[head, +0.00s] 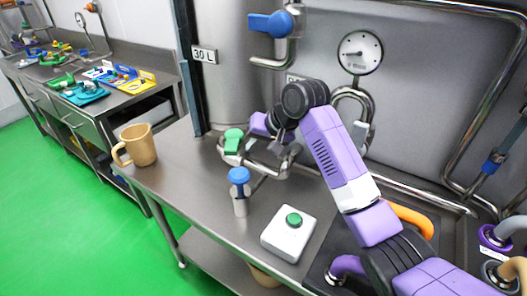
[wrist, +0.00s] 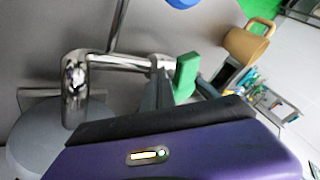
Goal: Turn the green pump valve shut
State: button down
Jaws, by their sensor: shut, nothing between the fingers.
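The green pump valve (head: 233,140) has a short green lever on a steel pipe, low in front of the steel tank. In the wrist view the green lever (wrist: 186,76) stands up at the right end of the pipe, crosswise to it. My gripper (head: 276,146) is just right of the valve in the head view, above the pipe. In the wrist view the dark fingers (wrist: 160,90) lie close to the lever's left side. They are shut with nothing held; whether they touch the lever I cannot tell.
A blue-handled valve (head: 239,176) and a box with a green button (head: 288,232) stand on the steel bench in front. A tan mug (head: 138,145) is at left. Another blue valve (head: 270,24) is above, beside a gauge (head: 360,52). Bare bench lies between mug and valves.

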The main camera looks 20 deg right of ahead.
aim_at(230, 150)
jog(key=shift+w+a+b, duration=0.15)
jog(key=shift+w+a, duration=0.05)
jog(key=shift+a, duration=0.25)
jog(key=shift+w+a+b, duration=0.15)
jog(key=shift+w+a, duration=0.05)
jog(key=shift+a, duration=0.25)
jog(key=shift+a+r, duration=0.1)
jog(key=shift+r, duration=0.05)
jog(key=shift+a+m+p, duration=0.2)
jog(key=shift+m+p, duration=0.2)
jog(key=shift+p, duration=0.35)
jog(key=shift+a+h, duration=0.1)
jog(key=shift+h, duration=0.2)
jog(key=a+m+p, duration=0.1)
jog(key=p, duration=0.1)
jog(key=m+h+p, duration=0.1)
jog(key=p, duration=0.1)
jog(key=shift+s+a+r+t, duration=0.1)
jog(key=shift+a+r+t, duration=0.05)
jog(key=shift+a+t, duration=0.2)
jog(key=shift+w+a+m+h+p, duration=0.25)
jog(key=shift+a+m+h+p, duration=0.55)
jog(key=shift+m+p, duration=0.4)
jog(key=shift+w+a+f, duration=0.1)
jog(key=shift+f, duration=0.1)
jog(key=shift+a+f, duration=0.1)
jog(key=shift+a, duration=0.1)
jog(key=shift+d+p, duration=0.1)
jog(key=shift+p, duration=0.2)
